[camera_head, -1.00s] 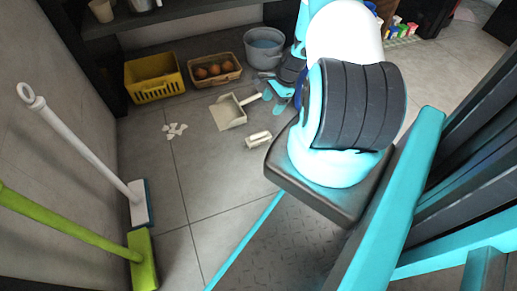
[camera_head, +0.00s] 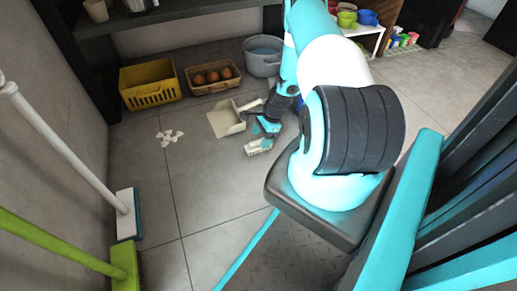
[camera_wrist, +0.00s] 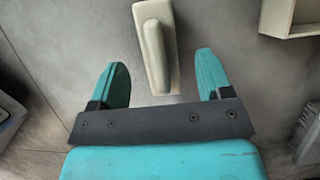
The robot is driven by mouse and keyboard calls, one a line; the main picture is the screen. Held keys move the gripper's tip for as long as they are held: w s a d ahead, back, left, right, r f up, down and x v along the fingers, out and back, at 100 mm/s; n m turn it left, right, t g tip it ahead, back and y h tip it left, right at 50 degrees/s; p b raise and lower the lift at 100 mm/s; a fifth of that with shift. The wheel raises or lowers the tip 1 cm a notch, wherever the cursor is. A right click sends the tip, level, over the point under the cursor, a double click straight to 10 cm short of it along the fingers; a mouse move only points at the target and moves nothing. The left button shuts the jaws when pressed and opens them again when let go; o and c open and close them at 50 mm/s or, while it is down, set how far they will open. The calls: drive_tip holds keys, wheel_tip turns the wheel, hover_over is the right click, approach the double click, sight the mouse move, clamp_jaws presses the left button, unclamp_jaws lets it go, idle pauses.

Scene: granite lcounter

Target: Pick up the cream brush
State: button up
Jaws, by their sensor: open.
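The cream brush (camera_head: 258,147) lies on the tiled floor in front of the cream dustpan (camera_head: 222,121). In the wrist view the brush (camera_wrist: 155,45) is a pale block with a raised ridge, its near end reaching between my fingers. My gripper (camera_wrist: 161,63) is open, with one teal finger on each side of the brush and visible gaps to both. In the head view my gripper (camera_head: 264,127) is just above and behind the brush and partly covers it. A corner of the dustpan (camera_wrist: 290,18) shows at the top right of the wrist view.
White scraps (camera_head: 170,137) lie on the floor to the left. A yellow basket (camera_head: 150,87), a wicker basket (camera_head: 212,79) with round brown items and a grey bucket (camera_head: 262,58) stand behind. A white broom (camera_head: 127,213) and green broom (camera_head: 126,266) stand at left.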

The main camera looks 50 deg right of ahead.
sight(259, 139)
drive_tip(key=b+x, duration=0.3)
drive_tip(key=x, duration=0.1)
drive_tip(key=shift+w+a+f, duration=0.1)
drive_tip(key=c, duration=1.1)
